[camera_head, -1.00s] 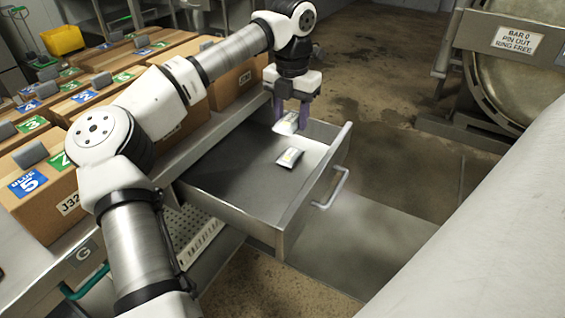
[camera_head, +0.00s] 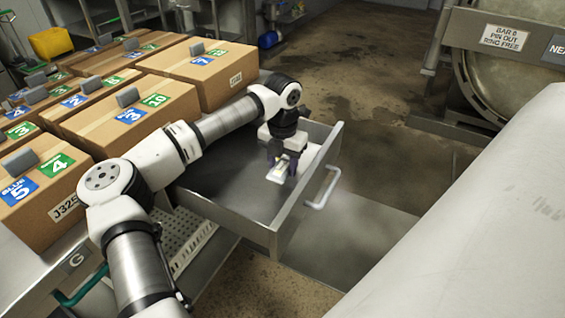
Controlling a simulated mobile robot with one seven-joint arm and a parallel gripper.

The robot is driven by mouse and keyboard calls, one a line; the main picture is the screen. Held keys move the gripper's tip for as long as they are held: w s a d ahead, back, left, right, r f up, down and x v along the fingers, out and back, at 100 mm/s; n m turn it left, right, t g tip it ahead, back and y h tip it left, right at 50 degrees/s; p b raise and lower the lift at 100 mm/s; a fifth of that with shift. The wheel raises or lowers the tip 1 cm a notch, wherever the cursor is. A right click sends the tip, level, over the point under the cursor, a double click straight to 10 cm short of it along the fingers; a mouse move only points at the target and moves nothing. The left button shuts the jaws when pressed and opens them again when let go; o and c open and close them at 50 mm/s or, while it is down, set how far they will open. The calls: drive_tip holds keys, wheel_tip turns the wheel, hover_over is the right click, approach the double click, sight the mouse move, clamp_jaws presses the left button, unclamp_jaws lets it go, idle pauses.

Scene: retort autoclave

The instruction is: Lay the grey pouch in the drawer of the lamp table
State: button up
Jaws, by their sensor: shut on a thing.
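The drawer (camera_head: 225,222) of the lamp table is pulled out, its bare metal floor showing to the left. My gripper (camera_head: 281,162) is down inside the drawer near its far right part, pointing down and shut on a pale grey pouch (camera_head: 276,175) with a small yellowish label. The pouch is low, at or just above the drawer floor; I cannot tell whether it touches. A second pouch seen lying there earlier cannot be made out separately now; my gripper and the held pouch cover that area.
The drawer's handle (camera_head: 325,190) sticks out to the right. Several cardboard boxes (camera_head: 125,125) with grey blocks and coloured labels stand on the surface at left. A large round metal vessel (camera_head: 500,65) stands at the upper right. The floor beyond the drawer is clear.

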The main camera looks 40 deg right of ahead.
sight(282, 166)
drive_tip(key=shift+f+b, duration=0.45)
drive_tip(key=shift+f, duration=0.15)
drive_tip(key=o, duration=1.1)
drive_tip(key=shift+c, duration=0.2)
wheel_tip(282, 166, up, 13)
drive_tip(key=shift+r, duration=0.15)
